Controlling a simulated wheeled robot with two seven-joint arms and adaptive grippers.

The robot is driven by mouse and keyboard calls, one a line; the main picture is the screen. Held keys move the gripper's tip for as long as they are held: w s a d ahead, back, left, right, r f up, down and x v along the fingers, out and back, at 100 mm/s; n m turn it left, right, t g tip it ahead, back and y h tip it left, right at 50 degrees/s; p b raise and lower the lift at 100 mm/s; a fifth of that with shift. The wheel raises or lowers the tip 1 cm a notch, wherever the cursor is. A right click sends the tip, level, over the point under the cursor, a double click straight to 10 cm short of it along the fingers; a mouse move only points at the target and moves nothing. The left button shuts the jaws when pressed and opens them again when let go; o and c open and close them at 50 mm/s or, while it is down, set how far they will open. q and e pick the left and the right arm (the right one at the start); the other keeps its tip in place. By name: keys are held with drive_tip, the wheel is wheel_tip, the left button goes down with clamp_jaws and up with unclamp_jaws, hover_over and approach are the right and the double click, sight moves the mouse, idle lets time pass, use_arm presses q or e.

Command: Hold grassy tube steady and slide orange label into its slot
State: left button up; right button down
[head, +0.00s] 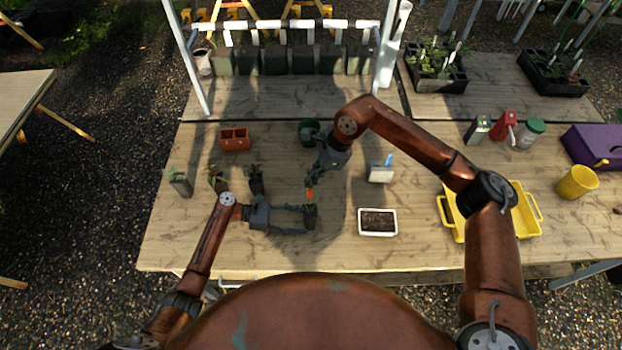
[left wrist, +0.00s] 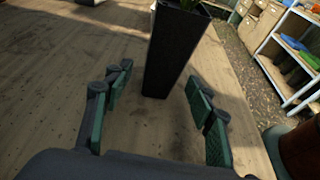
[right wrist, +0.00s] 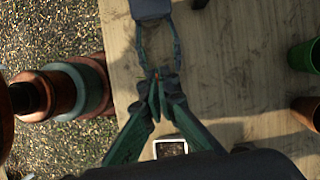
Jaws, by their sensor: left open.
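The tube (head: 310,219), dark and square, stands upright near the table's front with a little green at its top. In the left wrist view the tube (left wrist: 172,55) stands ahead, between the fingers' lines and apart from them. My left gripper (head: 304,220) is open at the tube's left side. The orange label (head: 309,194) is upright just above the tube's top; whether it touches the slot is too small to tell. My right gripper (head: 310,183) reaches down from above, its fingers closed on the label. In the right wrist view those fingertips (right wrist: 157,82) hide most of it.
Three planted tubes (head: 255,184) stand to the left, with a terracotta box (head: 235,139) behind. A green pot (head: 308,130) is beyond my right gripper. A white soil tray (head: 377,231), a pale label holder (head: 380,174) and a yellow tray (head: 528,226) lie right.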

use_arm(q)
drive_tip(key=shift+x, duration=1.45)
drive_tip(key=c, duration=1)
drive_tip(key=shift+o, duration=0.2)
use_arm(e)
drive_tip(key=shift+f, duration=0.1)
drive_tip(key=shift+d+f+m, duration=0.1)
drive_tip(key=shift+f+m, duration=0.1)
drive_tip(key=shift+m, duration=0.4)
drive_tip(key=shift+f, duration=1.15)
